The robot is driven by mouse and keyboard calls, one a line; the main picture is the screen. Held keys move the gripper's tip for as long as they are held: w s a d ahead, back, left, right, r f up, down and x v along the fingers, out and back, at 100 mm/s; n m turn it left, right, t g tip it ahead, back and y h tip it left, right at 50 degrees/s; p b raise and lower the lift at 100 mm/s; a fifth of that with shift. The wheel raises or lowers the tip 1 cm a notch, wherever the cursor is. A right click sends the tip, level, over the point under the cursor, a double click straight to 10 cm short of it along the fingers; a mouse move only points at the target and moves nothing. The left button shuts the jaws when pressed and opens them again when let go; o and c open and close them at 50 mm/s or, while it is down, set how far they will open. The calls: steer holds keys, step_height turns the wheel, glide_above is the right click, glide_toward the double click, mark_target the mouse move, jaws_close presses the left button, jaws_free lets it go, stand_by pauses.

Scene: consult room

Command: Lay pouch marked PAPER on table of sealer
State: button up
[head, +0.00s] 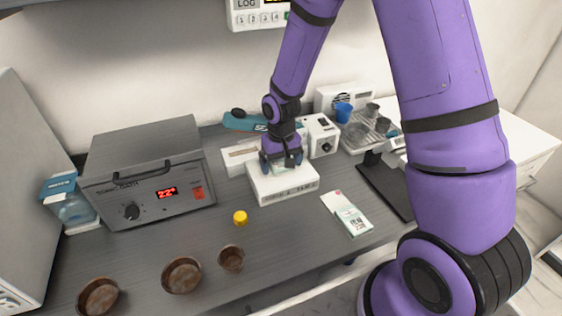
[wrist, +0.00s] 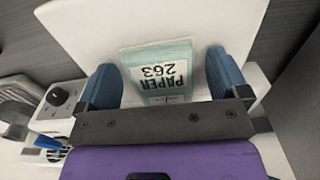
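The pouch marked PAPER, a pale green packet also reading 263, lies on a white flat block in the wrist view (wrist: 160,72). That block is the low white table (head: 285,194) in front of the sealer (head: 238,155), which has a teal lever (head: 248,122). In the head view my gripper (head: 281,163) is low over the table and hides most of the pouch. In the wrist view its blue fingers (wrist: 163,82) stand wide apart, one on each side of the pouch, with a gap visible at the right finger.
Another white-green packet (head: 347,213) lies on the counter to the right. A yellow cap (head: 240,217) and brown bowls (head: 181,275) are in front. A grey heater box (head: 150,175) stands left; a rack with cups (head: 365,135) and a dark stand (head: 385,185) are at right.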

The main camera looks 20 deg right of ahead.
step_height(320, 180, up, 13)
steer(key=s+d+r+t, duration=0.35)
steer(key=s+r, duration=0.65)
steer(key=r, duration=0.4)
steer(key=s+d+r+t, duration=0.1)
steer(key=s+r, duration=0.2)
steer(key=s, duration=0.4)
steer(key=s+d+r, duration=0.2)
steer(key=s+r, duration=0.1)
steer(key=s, duration=0.5)
steer(key=shift+d+r+t, duration=0.2)
steer(key=shift+r+t, duration=0.05)
steer(key=shift+t, duration=0.1)
